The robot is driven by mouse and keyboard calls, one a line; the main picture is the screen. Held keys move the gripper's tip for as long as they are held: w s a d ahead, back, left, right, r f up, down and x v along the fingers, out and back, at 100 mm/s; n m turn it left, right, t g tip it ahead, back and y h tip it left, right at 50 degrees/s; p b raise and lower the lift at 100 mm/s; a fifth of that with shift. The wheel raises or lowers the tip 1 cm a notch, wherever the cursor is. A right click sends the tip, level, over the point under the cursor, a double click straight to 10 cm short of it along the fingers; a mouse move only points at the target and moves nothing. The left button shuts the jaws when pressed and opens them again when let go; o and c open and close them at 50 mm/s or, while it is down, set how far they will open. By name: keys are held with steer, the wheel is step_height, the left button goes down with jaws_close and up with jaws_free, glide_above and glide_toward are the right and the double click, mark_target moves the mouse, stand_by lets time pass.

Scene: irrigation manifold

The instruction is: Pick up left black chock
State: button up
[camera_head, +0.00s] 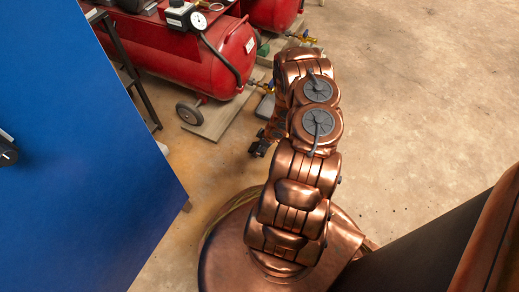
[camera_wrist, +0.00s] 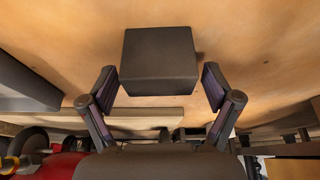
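A black block-shaped chock (camera_wrist: 158,62) sits on the tan floor in the wrist view, centred between the two finger ends and slightly beyond them. My gripper (camera_wrist: 160,76) is open, with one finger on each side of the chock. A gap shows between each fingertip and the block, so I see no grip on it. In the head view my gripper (camera_head: 262,141) is low near the floor, a small dark shape left of my copper arm. The chock cannot be told clearly from the gripper there.
A red compressor tank (camera_head: 205,55) with a small wheel (camera_head: 189,113) stands on a pale board (camera_head: 214,119) beyond the gripper. A blue panel (camera_head: 90,150) fills the left. Open concrete floor (camera_head: 430,90) lies to the right.

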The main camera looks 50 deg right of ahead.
steer(key=c, duration=1.3)
